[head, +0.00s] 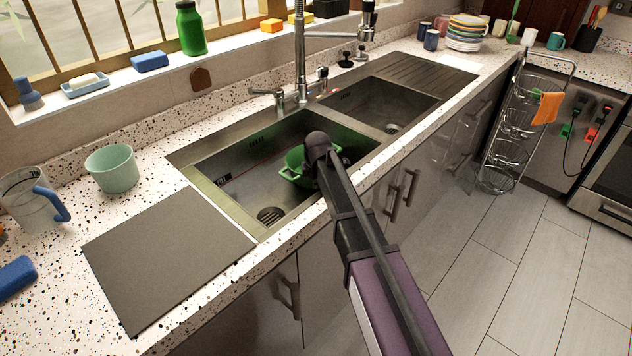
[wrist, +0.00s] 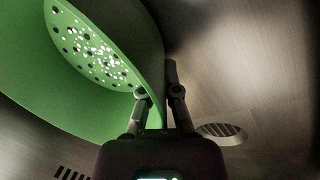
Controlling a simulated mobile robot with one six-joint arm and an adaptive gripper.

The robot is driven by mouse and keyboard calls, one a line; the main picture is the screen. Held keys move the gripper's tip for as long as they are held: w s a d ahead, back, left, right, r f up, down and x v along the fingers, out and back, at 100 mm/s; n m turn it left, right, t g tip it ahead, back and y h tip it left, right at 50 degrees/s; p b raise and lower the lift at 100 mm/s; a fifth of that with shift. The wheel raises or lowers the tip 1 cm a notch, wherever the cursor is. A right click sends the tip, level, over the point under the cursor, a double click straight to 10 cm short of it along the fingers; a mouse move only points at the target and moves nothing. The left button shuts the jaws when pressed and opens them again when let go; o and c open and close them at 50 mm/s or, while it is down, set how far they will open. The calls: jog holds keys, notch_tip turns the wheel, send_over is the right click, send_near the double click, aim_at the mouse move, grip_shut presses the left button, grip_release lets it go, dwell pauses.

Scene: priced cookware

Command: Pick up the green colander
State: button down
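The green colander (head: 293,167) is in the left sink basin, partly hidden behind my gripper (head: 325,160) and arm in the head view. In the wrist view the colander (wrist: 100,105) fills the upper left, with its perforated bottom showing. My gripper (wrist: 159,92) is at the colander's wall, with one finger on each side of it. The right finger lies close along the outside of the wall. Whether the fingers press on the wall cannot be told.
The sink's left basin (head: 240,172) has a drain (head: 269,215) and steep walls around the colander. A tap (head: 300,60) stands behind it. A grey board (head: 165,255), a pale green cup (head: 112,168) and a clear jug (head: 30,200) are on the counter at left.

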notch_tip(320, 180, up, 12)
jog(key=p, duration=1.2)
jog(key=s+a+f+b, duration=0.1)
jog(key=s+a, duration=1.1)
jog(key=s, duration=0.3)
jog(key=shift+s, duration=0.3)
jog(key=shift+r, duration=0.2)
notch_tip(320, 180, up, 20)
jog(key=p, duration=2)
jog(key=shift+f, duration=0.15)
jog(key=shift+s, duration=0.1)
